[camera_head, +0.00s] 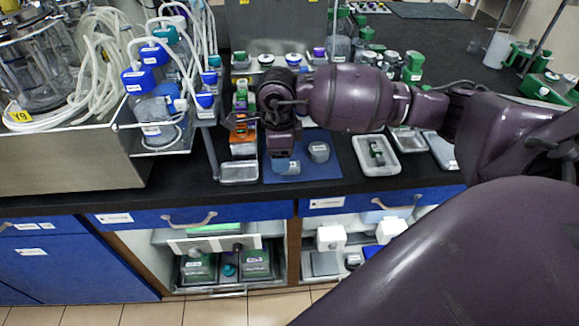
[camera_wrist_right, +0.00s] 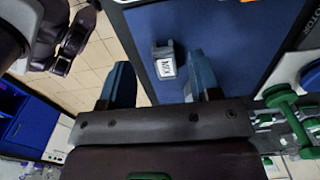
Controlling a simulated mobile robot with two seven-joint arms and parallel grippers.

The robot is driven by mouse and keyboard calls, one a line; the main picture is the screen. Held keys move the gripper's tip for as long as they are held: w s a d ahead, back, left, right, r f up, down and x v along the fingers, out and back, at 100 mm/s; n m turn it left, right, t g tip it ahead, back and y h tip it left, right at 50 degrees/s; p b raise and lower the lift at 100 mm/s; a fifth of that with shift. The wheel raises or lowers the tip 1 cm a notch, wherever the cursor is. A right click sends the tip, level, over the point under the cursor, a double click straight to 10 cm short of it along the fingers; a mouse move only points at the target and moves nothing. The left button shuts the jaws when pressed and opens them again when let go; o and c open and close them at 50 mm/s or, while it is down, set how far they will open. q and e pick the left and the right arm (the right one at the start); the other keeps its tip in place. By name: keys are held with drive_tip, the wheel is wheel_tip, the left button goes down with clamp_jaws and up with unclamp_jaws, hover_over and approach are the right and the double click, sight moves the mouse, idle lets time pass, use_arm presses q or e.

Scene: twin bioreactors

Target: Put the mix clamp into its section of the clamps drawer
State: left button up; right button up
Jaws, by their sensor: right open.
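The mix clamp (camera_wrist_right: 164,64) is a small grey block with a white "MIX" label. It lies on the blue mat (camera_wrist_right: 215,40) near the mat's front edge. In the head view a small labelled piece (camera_head: 288,168) shows just below my right gripper (camera_head: 284,156), which points down over the mat and partly hides it. In the wrist view the two blue fingers of my right gripper (camera_wrist_right: 163,84) are apart, with the clamp in line with the gap between them. Blue drawer fronts (camera_head: 250,211) (camera_head: 430,195) sit below the counter and look shut; their labels are not readable.
A round grey piece (camera_head: 318,151) stands on the mat right of my gripper. A metal tray (camera_head: 238,172) is left of the mat and a white tray (camera_head: 377,168) right of it. Bottles, tubing and a steel bioreactor housing (camera_head: 80,165) crowd the left.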

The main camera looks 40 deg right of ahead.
wheel_tip(320, 180, down, 4)
drive_tip(key=shift+w+d+r, duration=0.1)
drive_tip(key=shift+d+r, duration=0.05)
drive_tip(key=shift+r, duration=0.05)
drive_tip(key=shift+c, duration=0.3)
drive_tip(key=shift+r, duration=0.1)
drive_tip(key=c, duration=1)
